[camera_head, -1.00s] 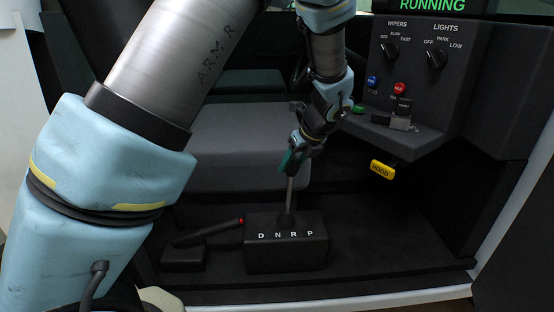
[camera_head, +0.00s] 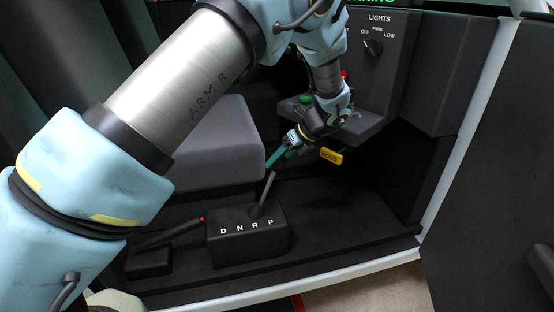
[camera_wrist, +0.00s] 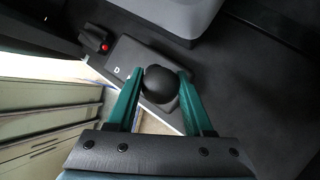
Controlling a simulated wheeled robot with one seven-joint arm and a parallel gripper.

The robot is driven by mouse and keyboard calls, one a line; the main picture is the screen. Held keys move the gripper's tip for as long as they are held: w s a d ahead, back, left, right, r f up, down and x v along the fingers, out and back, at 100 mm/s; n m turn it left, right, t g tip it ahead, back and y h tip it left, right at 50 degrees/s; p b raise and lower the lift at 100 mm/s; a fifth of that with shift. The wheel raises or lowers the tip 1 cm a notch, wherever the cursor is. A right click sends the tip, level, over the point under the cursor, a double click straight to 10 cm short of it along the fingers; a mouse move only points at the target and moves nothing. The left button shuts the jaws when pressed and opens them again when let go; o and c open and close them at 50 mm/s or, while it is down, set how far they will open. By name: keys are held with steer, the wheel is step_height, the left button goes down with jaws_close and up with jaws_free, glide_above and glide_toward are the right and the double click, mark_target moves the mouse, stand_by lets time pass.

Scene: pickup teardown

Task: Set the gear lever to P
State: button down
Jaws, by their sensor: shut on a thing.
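The gear lever (camera_head: 267,187) rises from a black box (camera_head: 248,248) marked D, N, R, P on the floor. Its shaft leans to the right, toward the P side; its base looks near R, and I cannot tell the exact slot position. My gripper (camera_head: 274,163) is at the lever's top, with teal fingers. In the wrist view the round black knob (camera_wrist: 165,84) sits between the two fingers of my gripper (camera_wrist: 160,76), which are shut on it. D shows on the box (camera_wrist: 135,55) there; the knob and fingers hide the other letters.
A handbrake-like lever with a red tip (camera_head: 170,232) lies left of the box. A grey seat (camera_head: 215,145) is behind. A yellow HOOD handle (camera_head: 331,156) hangs under the dash panel (camera_head: 385,75) at right. The floor right of the box is clear.

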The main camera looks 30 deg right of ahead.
steer(key=shift+s+d+f, duration=0.15)
steer(key=shift+s+d, duration=0.05)
steer(key=shift+d, duration=0.1)
steer(key=c, duration=0.5)
jaws_free()
steer(key=shift+d, duration=0.1)
steer(key=shift+c, duration=0.2)
steer(key=shift+o, duration=1.1)
steer(key=shift+w, duration=0.1)
steer(key=b+v, duration=0.2)
steer(key=v, duration=0.8)
steer(key=shift+s+r+b, duration=0.2)
steer(key=shift+r+b, duration=0.1)
steer(key=shift+r, duration=0.1)
